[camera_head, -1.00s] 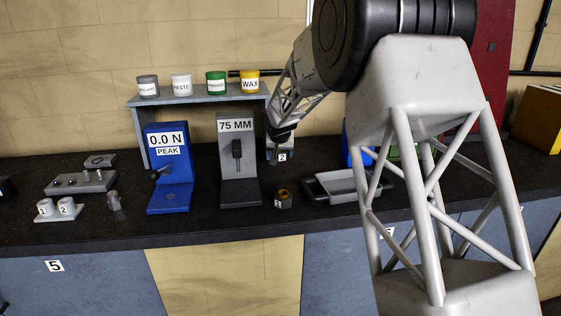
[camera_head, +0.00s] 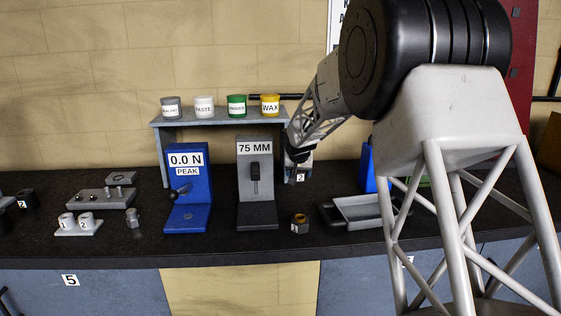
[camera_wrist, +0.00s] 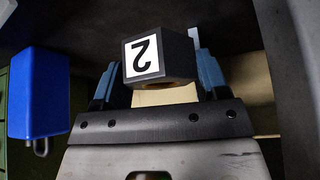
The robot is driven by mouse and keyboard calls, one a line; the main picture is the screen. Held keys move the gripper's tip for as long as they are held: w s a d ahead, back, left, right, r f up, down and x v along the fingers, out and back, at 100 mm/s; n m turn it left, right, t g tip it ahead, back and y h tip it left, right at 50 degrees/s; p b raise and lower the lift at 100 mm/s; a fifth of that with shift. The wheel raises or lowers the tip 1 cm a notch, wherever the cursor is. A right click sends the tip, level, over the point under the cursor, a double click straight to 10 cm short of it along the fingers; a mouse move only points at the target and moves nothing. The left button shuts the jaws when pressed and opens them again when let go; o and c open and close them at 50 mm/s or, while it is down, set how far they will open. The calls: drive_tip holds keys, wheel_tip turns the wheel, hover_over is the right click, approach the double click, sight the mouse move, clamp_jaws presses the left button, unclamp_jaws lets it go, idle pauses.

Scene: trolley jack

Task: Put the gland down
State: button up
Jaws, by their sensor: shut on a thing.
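The gland is a dark grey block with a white label reading 2. In the wrist view the gland (camera_wrist: 178,54) sits between the blue-grey fingers of my gripper (camera_wrist: 158,78), which is shut on it; the label looks inverted there. In the head view my gripper (camera_head: 298,160) hangs just right of the shelf's right end, with the gland (camera_head: 300,178) below the fingers. The gland appears to be above the bench, but the gap under it cannot be judged. My fingers hide part of it.
A grey 75 MM stand (camera_head: 256,190) and a blue peak gauge (camera_head: 187,195) stand to the left. A small hex part (camera_head: 300,224) and a grey tray (camera_head: 365,212) lie in front. Cans stand on the shelf (camera_head: 220,118). A blue container (camera_wrist: 35,92) is near my gripper.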

drive_tip(key=s+d+n+y, duration=0.1)
drive_tip(key=s+d+n, duration=0.1)
drive_tip(key=s, duration=0.5)
drive_tip(key=shift+s+r, duration=0.25)
drive_tip(key=shift+s, duration=0.15)
drive_tip(key=shift+w, duration=0.1)
idle(2.8)
drive_tip(key=m+h, duration=0.1)
drive_tip(key=m, duration=0.1)
hover_over(298, 198)
drive_tip(key=s, duration=0.2)
drive_tip(key=shift+a+f, duration=0.2)
drive_tip(key=shift+a, duration=0.05)
idle(0.3)
drive_tip(key=shift+f, duration=4.8)
drive_tip(key=shift+f, duration=0.2)
drive_tip(key=o, duration=1.4)
drive_tip(key=shift+c, duration=0.2)
